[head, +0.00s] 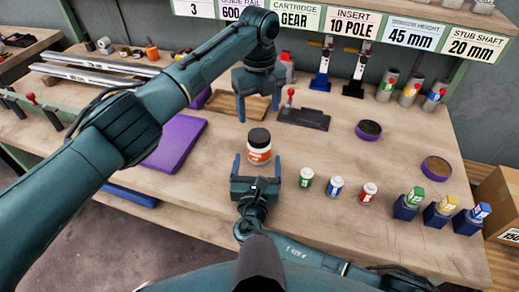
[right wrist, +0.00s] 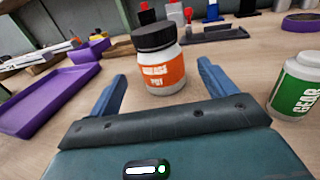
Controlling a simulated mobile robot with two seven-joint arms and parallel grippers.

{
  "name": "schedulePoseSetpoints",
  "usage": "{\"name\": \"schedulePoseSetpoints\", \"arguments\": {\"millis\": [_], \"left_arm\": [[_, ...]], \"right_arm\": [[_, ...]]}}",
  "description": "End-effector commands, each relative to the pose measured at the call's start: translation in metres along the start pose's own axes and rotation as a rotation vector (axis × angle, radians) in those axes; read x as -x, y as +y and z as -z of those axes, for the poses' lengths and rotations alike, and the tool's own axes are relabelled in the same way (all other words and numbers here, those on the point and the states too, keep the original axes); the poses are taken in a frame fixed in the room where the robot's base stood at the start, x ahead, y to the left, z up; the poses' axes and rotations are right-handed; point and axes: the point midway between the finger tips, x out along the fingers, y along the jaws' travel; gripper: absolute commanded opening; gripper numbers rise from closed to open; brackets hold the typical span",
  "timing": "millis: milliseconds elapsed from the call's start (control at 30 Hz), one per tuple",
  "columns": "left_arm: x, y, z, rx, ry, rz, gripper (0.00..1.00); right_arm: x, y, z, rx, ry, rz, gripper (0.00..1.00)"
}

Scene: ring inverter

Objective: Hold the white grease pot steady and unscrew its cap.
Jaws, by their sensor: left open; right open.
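The white grease pot (head: 259,150) with an orange label stands upright on the workbench, its black cap (head: 259,138) on top. The pot (right wrist: 162,70) and cap (right wrist: 154,37) also show in the right wrist view, just beyond the fingertips. My right gripper (head: 257,165) is open at the near side of the pot, low over the bench, its fingers (right wrist: 160,85) pointing toward the pot with no visible grip. My left gripper (head: 257,108) is open above and slightly behind the cap, fingers pointing down, apart from it.
A green-labelled jar (head: 306,178), a blue-labelled jar (head: 336,186) and a red-labelled jar (head: 368,193) stand to the right. A purple tray (head: 175,145) lies left. A dark fixture with a red knob (head: 303,118) stands behind. Bare bench lies right of the pot.

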Motion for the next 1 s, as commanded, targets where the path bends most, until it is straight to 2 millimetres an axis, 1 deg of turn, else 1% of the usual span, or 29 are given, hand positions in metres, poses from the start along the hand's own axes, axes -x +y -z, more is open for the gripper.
{"name": "schedulePoseSetpoints", "arguments": {"millis": [33, 100, 200, 300, 400, 533, 800, 1000], "left_arm": [[0.000, 0.000, 0.000, 0.000, 0.000, 0.000, 0.70], [0.000, 0.000, 0.000, 0.000, 0.000, 0.001, 0.70], [0.000, 0.000, 0.000, 0.000, 0.000, 0.001, 0.70], [0.000, 0.000, 0.000, 0.001, 0.000, 0.001, 0.70], [0.000, 0.000, 0.000, 0.001, 0.000, 0.001, 0.70], [0.000, 0.000, 0.000, 0.000, 0.000, 0.001, 0.70], [0.000, 0.000, 0.000, 0.000, 0.000, 0.001, 0.70], [0.000, 0.000, 0.000, 0.000, 0.000, 0.001, 0.70]], "right_arm": [[-0.016, 0.000, -0.007, -0.003, -0.011, 0.003, 0.83], [-0.029, 0.000, -0.007, -0.002, -0.009, 0.004, 0.83], [-0.045, 0.000, -0.007, -0.003, -0.008, 0.004, 0.83], [-0.058, 0.000, -0.006, -0.002, -0.007, 0.003, 0.83], [-0.066, 0.000, -0.006, -0.005, -0.007, 0.003, 0.83], [-0.070, -0.001, -0.005, -0.004, -0.005, 0.003, 0.83], [-0.071, -0.001, -0.006, -0.005, -0.004, 0.002, 0.82], [-0.071, -0.001, -0.005, -0.005, -0.004, 0.002, 0.66]]}}
